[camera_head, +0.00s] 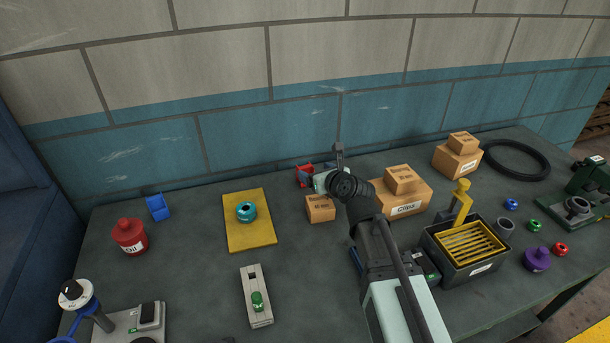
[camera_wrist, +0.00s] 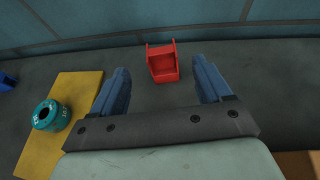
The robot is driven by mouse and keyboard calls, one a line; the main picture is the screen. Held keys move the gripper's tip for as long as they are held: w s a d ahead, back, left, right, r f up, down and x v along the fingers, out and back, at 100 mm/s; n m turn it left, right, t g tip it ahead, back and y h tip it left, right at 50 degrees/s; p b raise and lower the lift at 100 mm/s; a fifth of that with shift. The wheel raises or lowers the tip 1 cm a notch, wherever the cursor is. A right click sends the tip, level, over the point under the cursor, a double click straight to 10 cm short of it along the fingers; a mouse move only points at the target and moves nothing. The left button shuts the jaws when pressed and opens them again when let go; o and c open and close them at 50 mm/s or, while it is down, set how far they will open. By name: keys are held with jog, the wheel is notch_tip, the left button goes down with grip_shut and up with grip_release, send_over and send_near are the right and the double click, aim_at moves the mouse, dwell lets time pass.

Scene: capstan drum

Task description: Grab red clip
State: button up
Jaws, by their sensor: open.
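The red clip (camera_wrist: 163,63) is a small red open-sided piece on the dark table near the wall. In the wrist view it lies ahead of my gripper (camera_wrist: 164,88), roughly centred between the two blue fingers and a little beyond their tips. My gripper is open and empty. In the head view the red clip (camera_head: 305,173) shows just left of my gripper, partly hidden by it; the fingers are hard to make out there.
A yellow board (camera_head: 262,232) with a teal ring (camera_head: 246,212) lies to the left. A small cardboard box (camera_head: 320,209) stands just in front of the clip. Larger boxes (camera_head: 407,207) stand to the right. The wall (camera_head: 270,137) rises close behind.

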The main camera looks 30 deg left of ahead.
aim_at(304, 167)
jog(key=x, duration=0.4)
jog(key=shift+w+a+f, duration=0.15)
jog(key=shift+w+a, duration=0.1)
jog(key=shift+a, duration=0.05)
jog(key=shift+f+x, duration=0.15)
jog(key=shift+x, duration=1.35)
jog(key=shift+f+x, duration=0.15)
jog(key=shift+x, duration=1.35)
jog(key=shift+s+d, duration=0.1)
jog(key=shift+d, duration=0.05)
jog(key=c, duration=1)
jog(key=shift+r, duration=0.1)
jog(key=shift+c, duration=0.2)
